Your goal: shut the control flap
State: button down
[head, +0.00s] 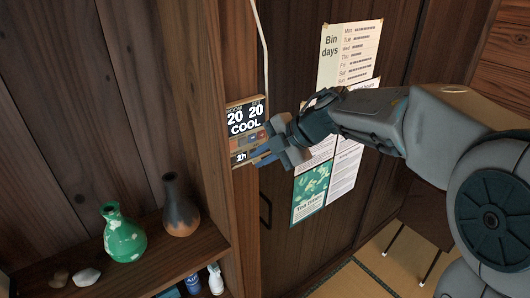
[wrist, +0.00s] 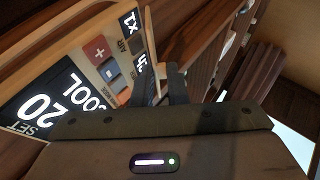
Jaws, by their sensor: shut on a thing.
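The control panel (head: 245,116) is fixed to a wooden post, with a lit display reading 20, 20 and COOL. Its buttons and a small lower display show below, so the button area is uncovered. The panel also fills the upper left of the wrist view (wrist: 75,85). My gripper (head: 264,157) is at the panel's lower right edge, and its dark fingers (wrist: 175,85) reach the panel's edge in the wrist view. It is shut on a thin part there, seemingly the control flap; the fingers hide most of it and its exact angle is unclear.
A green vase (head: 124,236) and a dark brown vase (head: 180,206) stand on a shelf at lower left, beside small stones (head: 87,277). A pale cable (head: 262,50) runs up from the panel. Posters (head: 348,55) hang on the wall behind my arm. Tatami floor shows at lower right.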

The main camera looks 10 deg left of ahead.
jog(key=shift+w+a+r+g+h, duration=0.2)
jog(key=shift+w+a+g+h, duration=0.05)
jog(key=shift+g+h, duration=0.4)
jog(key=c, duration=1.5)
grip_release()
jog(key=shift+r, duration=0.2)
jog(key=b+v, duration=0.1)
jog(key=v, duration=1.2)
jog(key=shift+r, duration=0.3)
